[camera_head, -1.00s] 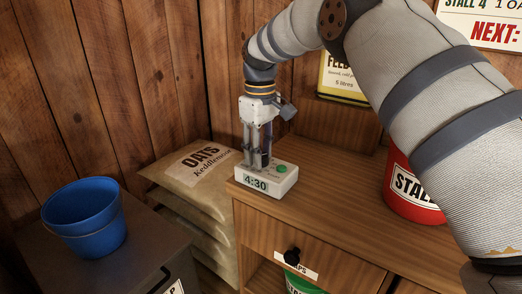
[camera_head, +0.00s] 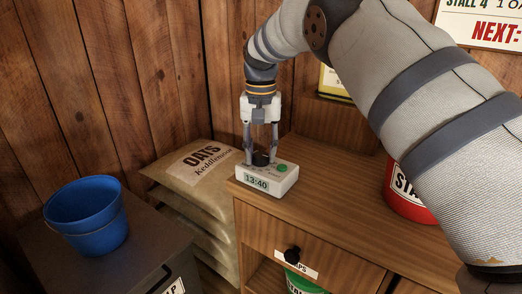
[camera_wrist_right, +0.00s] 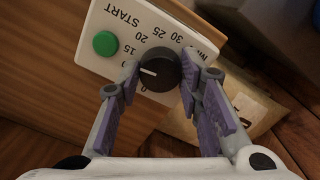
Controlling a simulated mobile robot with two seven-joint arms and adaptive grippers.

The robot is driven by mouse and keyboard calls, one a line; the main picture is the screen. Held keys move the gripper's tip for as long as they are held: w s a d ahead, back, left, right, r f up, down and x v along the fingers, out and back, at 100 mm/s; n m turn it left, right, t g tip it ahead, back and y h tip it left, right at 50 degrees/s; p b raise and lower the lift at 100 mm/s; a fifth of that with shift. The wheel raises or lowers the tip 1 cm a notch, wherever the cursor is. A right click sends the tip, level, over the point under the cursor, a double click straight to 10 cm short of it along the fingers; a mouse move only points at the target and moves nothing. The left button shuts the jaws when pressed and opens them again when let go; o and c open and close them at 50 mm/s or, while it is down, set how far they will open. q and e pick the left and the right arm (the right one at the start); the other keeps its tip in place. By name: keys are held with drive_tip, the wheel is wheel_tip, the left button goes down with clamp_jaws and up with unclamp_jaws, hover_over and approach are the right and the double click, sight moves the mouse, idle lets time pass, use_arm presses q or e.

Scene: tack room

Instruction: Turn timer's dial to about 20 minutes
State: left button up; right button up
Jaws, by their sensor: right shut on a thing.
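The timer (camera_head: 268,180) is a white box on the wooden cabinet top, near its left front corner. The green START button (camera_wrist_right: 105,43) is clear of the fingers. My left gripper is out of view.
A red bucket (camera_head: 405,196) stands on the cabinet top (camera_head: 330,185) at the right, partly behind my arm. Oats sacks (camera_head: 190,170) are stacked left of the cabinet. A blue bucket (camera_head: 88,220) stands on a grey bin at far left. A drawer knob (camera_head: 292,254) sticks out below.

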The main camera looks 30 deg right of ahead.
sight(261, 155)
drive_tip(key=m, duration=0.3)
drive_tip(key=shift+m, duration=2.1)
drive_tip(key=o, duration=1.2)
wheel_tip(261, 155, up, 12)
